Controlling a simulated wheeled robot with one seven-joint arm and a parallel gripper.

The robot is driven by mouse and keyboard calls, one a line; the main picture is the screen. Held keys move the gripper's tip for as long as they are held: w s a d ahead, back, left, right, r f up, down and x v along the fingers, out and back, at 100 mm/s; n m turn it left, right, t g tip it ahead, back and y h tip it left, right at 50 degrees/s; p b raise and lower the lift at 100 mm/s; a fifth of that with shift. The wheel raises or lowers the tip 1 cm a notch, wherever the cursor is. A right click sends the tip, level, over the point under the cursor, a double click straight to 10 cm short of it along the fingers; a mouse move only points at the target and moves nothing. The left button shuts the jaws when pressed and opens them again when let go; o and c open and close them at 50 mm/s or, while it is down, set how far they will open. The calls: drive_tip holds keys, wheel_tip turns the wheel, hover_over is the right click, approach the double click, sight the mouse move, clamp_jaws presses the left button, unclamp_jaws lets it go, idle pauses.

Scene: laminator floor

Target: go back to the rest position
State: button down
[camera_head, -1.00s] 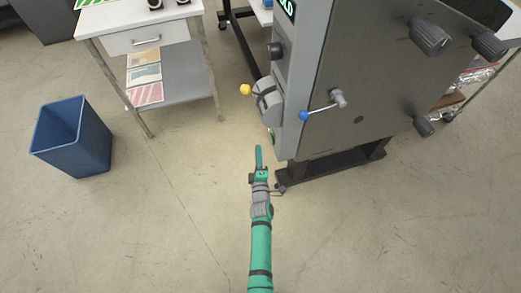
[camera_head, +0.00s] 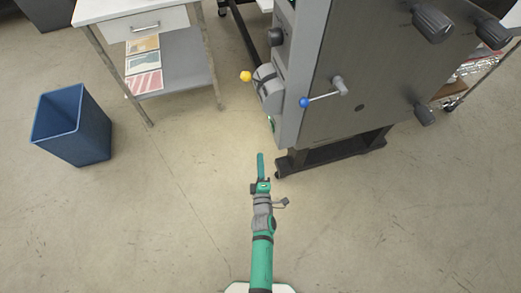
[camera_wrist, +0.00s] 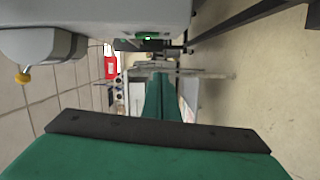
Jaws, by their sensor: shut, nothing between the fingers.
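My gripper (camera_head: 261,166) is shut and empty at the end of my green arm, low in the middle of the head view. It points away from me over bare floor, just left of the machine's black foot and apart from it. In the wrist view the closed green fingers (camera_wrist: 160,98) point ahead, with nothing held between them.
The grey laminator (camera_head: 350,70) with a blue-knobbed lever (camera_head: 304,102) and a yellow-knobbed lever (camera_head: 246,76) stands ahead right. A blue bin (camera_head: 72,125) is at left. A white-topped table (camera_head: 95,10) is at upper left. The floor (camera_head: 170,220) around my arm is clear.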

drive_tip(key=s+r+m, duration=0.1)
drive_tip(key=s+m, duration=0.3)
drive_tip(key=s, duration=0.7)
drive_tip(key=s+d+r+m+g, duration=0.1)
drive_tip(key=s+r+m, duration=0.5)
drive_tip(key=s+r, duration=0.3)
drive_tip(key=s+r+m+g+h, duration=0.1)
drive_tip(key=s+r+m, duration=0.6)
drive_tip(key=s, duration=0.7)
wheel_tip(320, 180, up, 2)
drive_tip(key=shift+s+d+r+m+h, duration=0.25)
drive_tip(key=shift+s+d+m+h, duration=0.05)
drive_tip(key=shift+s+d, duration=0.05)
